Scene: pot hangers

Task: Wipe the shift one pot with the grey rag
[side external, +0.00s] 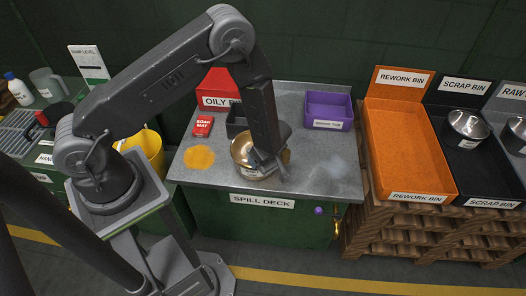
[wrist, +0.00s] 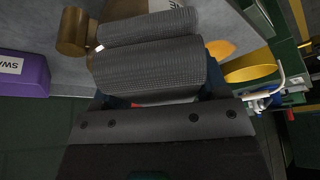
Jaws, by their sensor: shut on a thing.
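A metal pot (side external: 241,149) with a golden inside stands on the grey spill deck (side external: 305,188), left of the fingertips. A pale label shows low on its front. My gripper (side external: 268,163) reaches down close against the pot's right side; I cannot tell whether it touches. In the wrist view, two dark grey ribbed shapes (wrist: 150,68) at the jaws hide what is between them. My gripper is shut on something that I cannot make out. I cannot pick out the grey rag for certain in either view.
An orange-yellow puddle (side external: 199,158) and a red soak mat box (side external: 203,126) lie left on the deck. A purple tub (side external: 328,111) stands back right. A brass cylinder (wrist: 74,31) is near the jaws. Orange rework bin (side external: 408,150) and black scrap bin (side external: 480,165) stand right.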

